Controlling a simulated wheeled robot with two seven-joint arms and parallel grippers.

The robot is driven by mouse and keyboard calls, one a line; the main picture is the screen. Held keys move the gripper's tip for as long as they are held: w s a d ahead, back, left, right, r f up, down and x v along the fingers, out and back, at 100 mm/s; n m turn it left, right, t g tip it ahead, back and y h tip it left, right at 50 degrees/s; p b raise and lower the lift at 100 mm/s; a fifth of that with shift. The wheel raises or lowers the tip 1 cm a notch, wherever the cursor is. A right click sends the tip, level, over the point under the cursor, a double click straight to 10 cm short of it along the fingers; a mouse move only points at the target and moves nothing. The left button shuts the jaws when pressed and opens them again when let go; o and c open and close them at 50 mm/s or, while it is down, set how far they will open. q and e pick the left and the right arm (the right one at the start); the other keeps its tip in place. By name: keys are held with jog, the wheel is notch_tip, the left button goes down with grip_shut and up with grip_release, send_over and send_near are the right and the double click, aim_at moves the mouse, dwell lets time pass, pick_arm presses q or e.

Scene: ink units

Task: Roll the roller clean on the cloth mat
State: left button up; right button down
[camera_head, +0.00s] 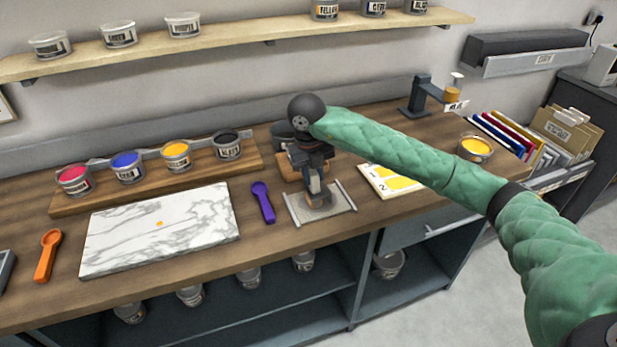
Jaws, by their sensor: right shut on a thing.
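My right arm comes in from the right with a green sleeve. My right gripper (316,186) points down over the small grey cloth mat (344,208) on the workbench. It is shut on the roller (319,200), which shows only as a small brownish piece at the fingertips. The gripper and wrist hide most of the roller. The roller is at the middle of the mat; I cannot tell for sure whether it touches the cloth. My left gripper is not in view.
A marble slab (200,215) with a small yellow spot lies left, beside a purple scoop (263,203) and an orange scoop (48,255). Ink tubs stand on a wooden rack (110,196) behind. A yellow-printed card (385,188) lies right of the mat, with a yellow tub (475,149) beyond.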

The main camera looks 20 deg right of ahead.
jog(key=shift+w+d+b, duration=0.15)
jog(key=shift+d+b, duration=0.6)
jog(key=shift+d, duration=0.95)
jog(key=shift+d+b, duration=0.6)
jog(key=shift+d, duration=0.45)
notch_tip(320, 180, up, 6)
jog(key=p, duration=0.1)
send_over(326, 186)
jog(key=d, duration=0.1)
jog(key=shift+d, duration=0.1)
